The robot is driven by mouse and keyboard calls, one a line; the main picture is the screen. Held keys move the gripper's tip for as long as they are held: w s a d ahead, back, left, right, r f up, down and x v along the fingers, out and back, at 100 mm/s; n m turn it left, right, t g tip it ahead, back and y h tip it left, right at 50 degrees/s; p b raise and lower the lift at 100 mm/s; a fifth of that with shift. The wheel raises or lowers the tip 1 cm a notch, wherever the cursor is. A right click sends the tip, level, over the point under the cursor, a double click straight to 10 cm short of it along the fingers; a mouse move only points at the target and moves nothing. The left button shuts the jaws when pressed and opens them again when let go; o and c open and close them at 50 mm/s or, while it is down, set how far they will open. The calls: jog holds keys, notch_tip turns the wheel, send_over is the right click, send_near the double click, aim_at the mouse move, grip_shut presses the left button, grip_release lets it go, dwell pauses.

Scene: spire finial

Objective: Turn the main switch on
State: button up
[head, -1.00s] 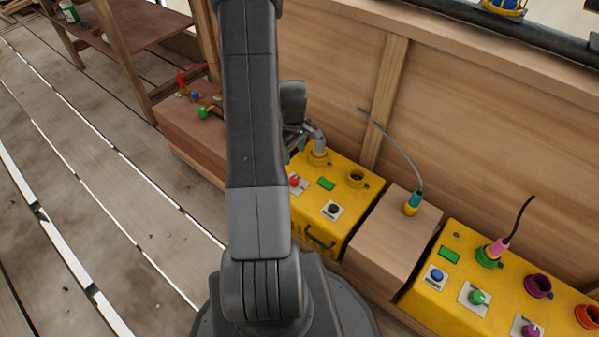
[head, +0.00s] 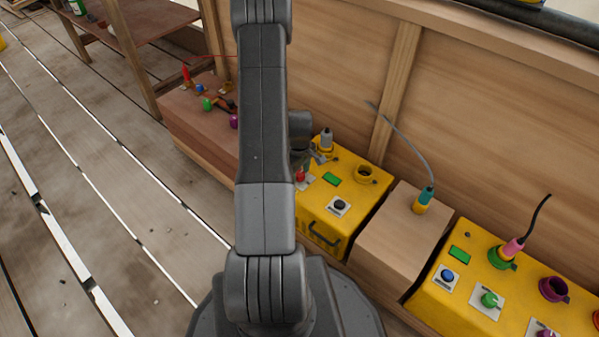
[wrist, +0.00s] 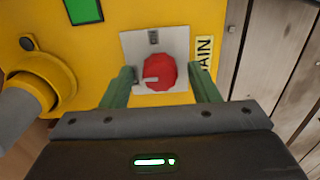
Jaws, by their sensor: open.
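The main switch is a red knob (wrist: 160,73) on a grey plate (wrist: 133,42) on the yellow box. A label reading "AIN", partly cut off, stands beside it in the wrist view. The red knob also shows in the head view (head: 300,174), beside my arm. My gripper (wrist: 162,84) is open, with its green fingers on either side of the knob. The left finger is close to the knob's left edge, and I cannot tell whether either finger touches it. In the head view my gripper is mostly hidden behind my arm.
The yellow box (head: 318,222) also has a green panel (head: 331,179), a black knob (head: 340,204) and a socket (head: 365,174). A grey connector (wrist: 20,115) sits close left of my gripper. A wooden block (head: 402,231) and a second yellow box (head: 447,316) stand to the right.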

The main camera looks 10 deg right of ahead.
jog(key=c, duration=1)
jog(key=m, duration=0.4)
jog(key=shift+m, duration=0.3)
jog(key=m, duration=0.9)
jog(key=shift+m, duration=2.2)
